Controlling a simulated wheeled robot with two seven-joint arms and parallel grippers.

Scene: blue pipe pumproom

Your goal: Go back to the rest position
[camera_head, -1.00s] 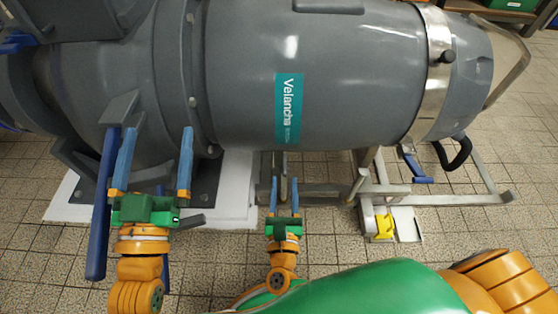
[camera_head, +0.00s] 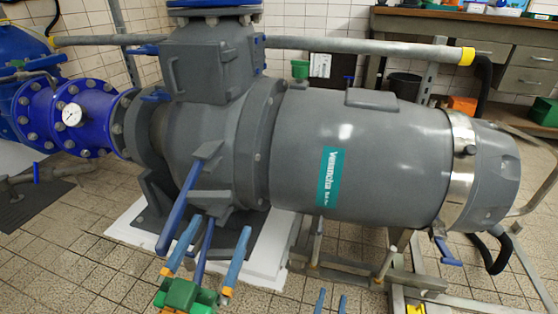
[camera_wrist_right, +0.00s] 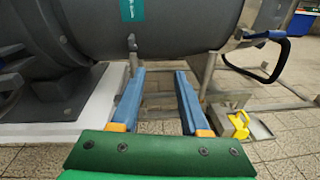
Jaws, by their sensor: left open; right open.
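My left gripper (camera_head: 204,260) is at the bottom of the head view, its two blue fingers spread and empty, in front of the pump's foot. My right gripper (camera_head: 331,302) shows only its blue fingertips at the bottom edge of the head view. In the right wrist view its fingers (camera_wrist_right: 160,98) are apart with nothing between them, below the grey pump body. The large grey pump (camera_head: 375,150) with a teal label fills the middle of the head view. A blue lever (camera_head: 181,207) stands on its near side, just behind my left gripper.
A metal frame (camera_head: 405,284) lies under the pump, with a yellow part (camera_wrist_right: 238,124) on it. A blue valve pipe (camera_head: 85,118) with a gauge joins at left. A workbench (camera_head: 500,35) stands at the back right. Tiled floor (camera_head: 60,270) is clear at the lower left.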

